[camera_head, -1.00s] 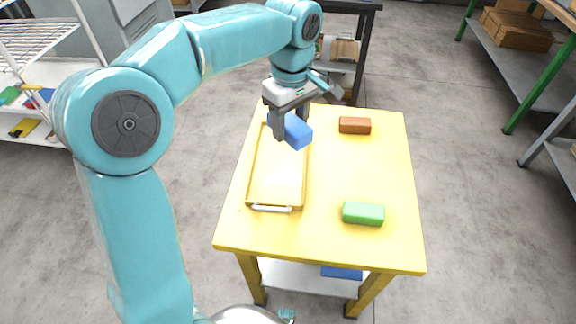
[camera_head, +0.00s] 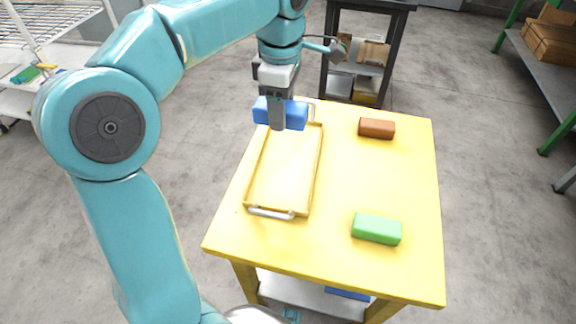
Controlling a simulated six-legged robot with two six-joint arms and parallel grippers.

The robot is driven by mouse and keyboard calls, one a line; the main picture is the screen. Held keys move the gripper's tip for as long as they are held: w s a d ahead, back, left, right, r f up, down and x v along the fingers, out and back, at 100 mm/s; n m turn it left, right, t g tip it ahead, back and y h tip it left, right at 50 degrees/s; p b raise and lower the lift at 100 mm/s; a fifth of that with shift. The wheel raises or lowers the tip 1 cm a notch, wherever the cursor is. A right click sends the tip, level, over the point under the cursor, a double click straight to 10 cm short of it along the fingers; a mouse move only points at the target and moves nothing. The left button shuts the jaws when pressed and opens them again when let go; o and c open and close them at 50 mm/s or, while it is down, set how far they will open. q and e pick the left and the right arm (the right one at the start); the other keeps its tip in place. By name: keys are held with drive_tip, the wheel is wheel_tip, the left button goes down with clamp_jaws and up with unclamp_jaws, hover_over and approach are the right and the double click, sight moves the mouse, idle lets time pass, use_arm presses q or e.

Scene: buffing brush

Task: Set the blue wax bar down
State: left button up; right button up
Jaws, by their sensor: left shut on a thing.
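The blue wax bar (camera_head: 294,115) is held in my left gripper (camera_head: 277,122), whose fingers are shut on it. The bar appears at the far end of the yellow tray (camera_head: 251,172), over or in it; whether it touches the tray floor I cannot tell. A finger hides the middle of the bar. My right gripper is out of view.
The tray lies on the left of the yellow table (camera_head: 340,190), with a metal handle at its near end. A brown bar (camera_head: 377,128) lies at the back right and a green bar (camera_head: 377,229) at the front right. The table between them is clear.

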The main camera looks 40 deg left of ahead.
sight(284, 179)
use_arm(q)
wheel_tip(284, 179, down, 18)
drive_tip(key=b, duration=0.6)
drive_tip(key=shift+f, duration=0.2)
drive_tip(key=o, duration=1.1)
drive_tip(key=shift+o, duration=0.2)
drive_tip(key=shift+r, duration=0.15)
wheel_tip(284, 179, up, 12)
drive_tip(key=p, duration=0.4)
